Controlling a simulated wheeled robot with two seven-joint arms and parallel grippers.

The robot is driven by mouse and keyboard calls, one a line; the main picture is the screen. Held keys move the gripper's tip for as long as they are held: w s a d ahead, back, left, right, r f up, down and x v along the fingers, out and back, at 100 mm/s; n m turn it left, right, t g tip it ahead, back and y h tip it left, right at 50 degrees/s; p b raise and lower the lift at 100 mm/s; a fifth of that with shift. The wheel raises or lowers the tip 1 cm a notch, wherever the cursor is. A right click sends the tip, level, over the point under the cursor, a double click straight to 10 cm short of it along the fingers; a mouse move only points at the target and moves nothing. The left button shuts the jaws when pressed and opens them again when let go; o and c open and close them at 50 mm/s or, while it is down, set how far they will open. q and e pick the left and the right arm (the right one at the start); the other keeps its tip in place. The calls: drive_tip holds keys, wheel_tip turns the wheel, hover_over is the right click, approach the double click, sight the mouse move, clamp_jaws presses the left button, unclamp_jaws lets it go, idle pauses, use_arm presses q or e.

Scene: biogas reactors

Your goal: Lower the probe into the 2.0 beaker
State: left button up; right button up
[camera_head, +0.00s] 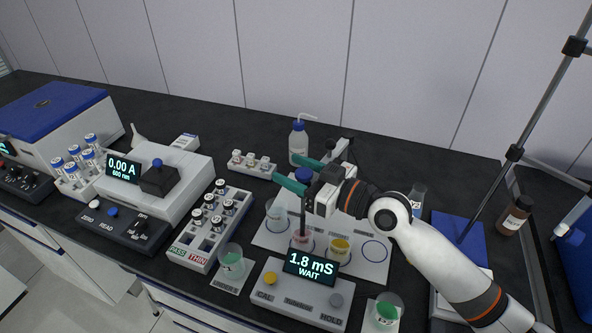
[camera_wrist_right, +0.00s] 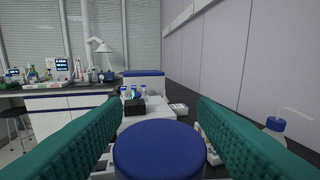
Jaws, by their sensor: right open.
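The probe has a blue cap (camera_head: 304,174) and a thin dark shaft that reaches down to a beaker with pink liquid (camera_head: 301,239). Its tip seems to be in that beaker. My right gripper (camera_head: 292,172) is open, its teal fingers on either side of the cap. In the right wrist view the blue cap (camera_wrist_right: 158,150) sits between the fingers, with gaps. A clear beaker (camera_head: 275,214) and a yellow one (camera_head: 340,248) stand beside the pink one on a white mat (camera_head: 373,268). I cannot read which beaker is 2.0. My left gripper is out of view.
The meter (camera_head: 298,296) in front reads 1.8 mS, WAIT. Green beakers stand at its left (camera_head: 231,264) and right (camera_head: 386,313). A wash bottle (camera_head: 299,143) stands behind the probe. A vial rack (camera_head: 208,228) is to the left. A circle on the mat's right is empty.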

drive_tip(key=b+v, duration=0.5)
drive_tip(key=v, duration=0.7)
